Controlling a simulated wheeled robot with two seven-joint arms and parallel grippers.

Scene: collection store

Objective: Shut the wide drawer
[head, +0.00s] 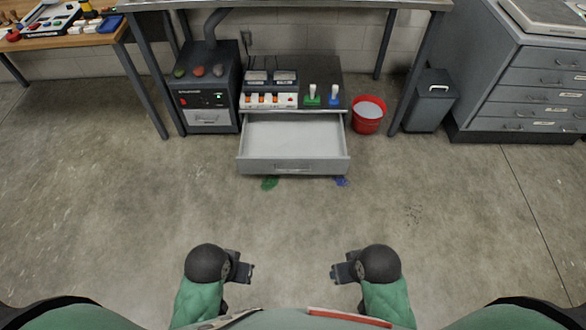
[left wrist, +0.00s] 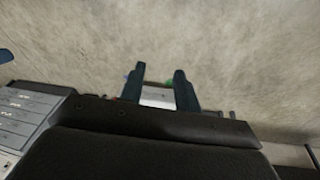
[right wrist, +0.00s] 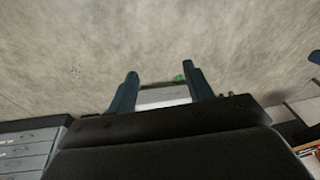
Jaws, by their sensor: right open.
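The wide drawer (head: 293,163) is pulled out toward me from a low grey cabinet under the workbench. Its light interior looks empty, and a handle is on its front. Part of it shows between the fingers in the left wrist view (left wrist: 158,97) and the right wrist view (right wrist: 163,96). My left gripper (head: 250,273) and right gripper (head: 335,272) are low in the head view, apart from the drawer with bare floor between. Both have their fingers spread and hold nothing.
A red bucket (head: 368,114) and a dark bin (head: 431,100) stand right of the cabinet. A dark machine (head: 207,95) stands left. Control units (head: 270,88) and green and blue items sit on the cabinet top. Green (head: 269,183) and blue (head: 341,181) patches mark the floor before the drawer.

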